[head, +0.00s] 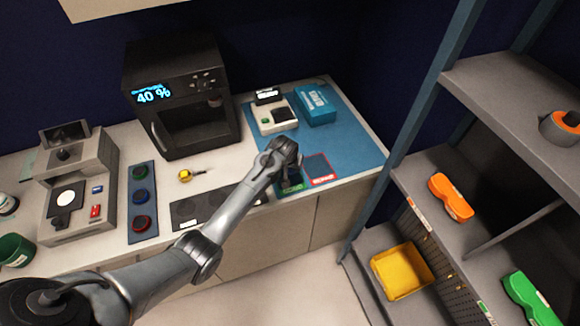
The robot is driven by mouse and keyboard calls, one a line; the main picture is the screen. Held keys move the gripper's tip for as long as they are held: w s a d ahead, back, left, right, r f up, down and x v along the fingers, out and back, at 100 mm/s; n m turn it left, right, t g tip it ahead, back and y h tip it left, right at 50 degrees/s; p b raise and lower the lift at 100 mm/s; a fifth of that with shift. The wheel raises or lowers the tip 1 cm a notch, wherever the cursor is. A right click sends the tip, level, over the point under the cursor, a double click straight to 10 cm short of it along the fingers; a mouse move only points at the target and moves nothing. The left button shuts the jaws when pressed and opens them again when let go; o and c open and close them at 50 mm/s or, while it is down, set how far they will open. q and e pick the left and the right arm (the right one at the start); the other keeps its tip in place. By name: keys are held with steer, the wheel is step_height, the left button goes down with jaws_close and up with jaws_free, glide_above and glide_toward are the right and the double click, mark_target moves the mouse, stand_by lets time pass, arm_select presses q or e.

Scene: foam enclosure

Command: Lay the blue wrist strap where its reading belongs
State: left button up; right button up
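A blue ring-shaped item (140,196), which looks like the blue wrist strap, sits in the middle of a blue strip (146,235) at the left of the counter, between a green one (139,173) and a red one (141,222). A blue mat (352,148) at the right bears a green marked patch (291,189) and a red-outlined patch (320,168) at its front edge. My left gripper (291,181) is low over the green patch; its fingers are dark and partly hidden, so I cannot tell whether it holds anything. My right gripper is out of view.
A white tester (273,117) and a blue box (315,106) stand at the mat's back. A black cabinet (178,95) displays "40 %". A grey machine (85,185) stands left. A dark plate (205,208) lies along the front. Shelving (500,80) rises at the right.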

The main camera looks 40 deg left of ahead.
arm_select(q)
steer(key=shift+f, duration=0.3)
steer(key=shift+f, duration=0.15)
steer(key=o, duration=1.1)
